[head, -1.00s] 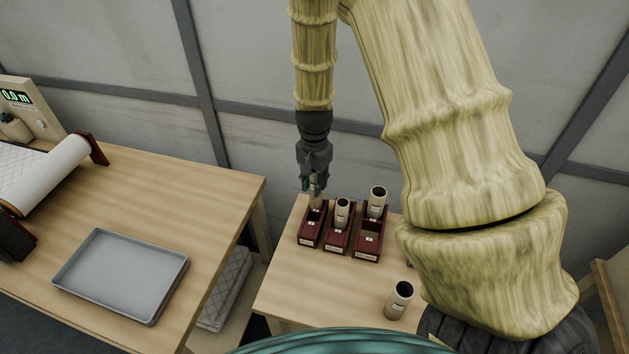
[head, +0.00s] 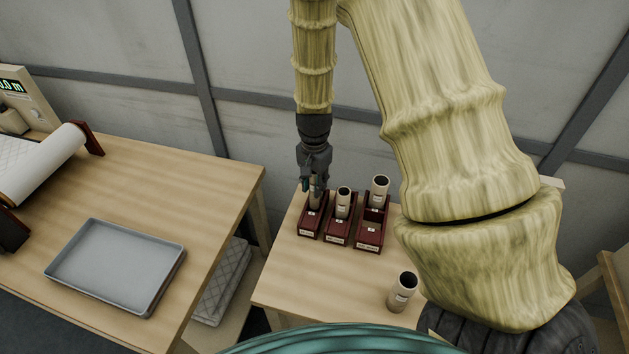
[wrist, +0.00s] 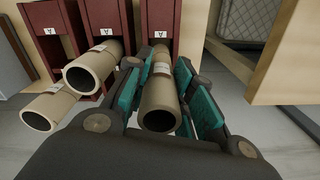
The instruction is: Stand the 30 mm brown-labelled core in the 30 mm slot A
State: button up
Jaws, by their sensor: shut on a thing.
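My gripper (head: 315,184) is shut on a beige tubular core (head: 316,197), upright over the left dark red rack (head: 311,224). The wrist view shows the held core (wrist: 160,100) between the teal finger pads, with a pale label band. Its far end meets the rack (wrist: 160,15) just by a plate marked A. Whether that end is down in the slot is hidden, and I cannot read its size or make out a brown label.
Two more cores stand in the middle rack (head: 338,231) and right rack (head: 369,236), close beside my gripper. A loose core (head: 402,292) stands at the table's front right. A grey tray (head: 117,265) lies on the left table.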

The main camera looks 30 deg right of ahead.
jog(key=shift+f+b, duration=0.85)
jog(key=shift+f, duration=1.4)
jog(key=o, duration=1)
notch_tip(320, 180, up, 12)
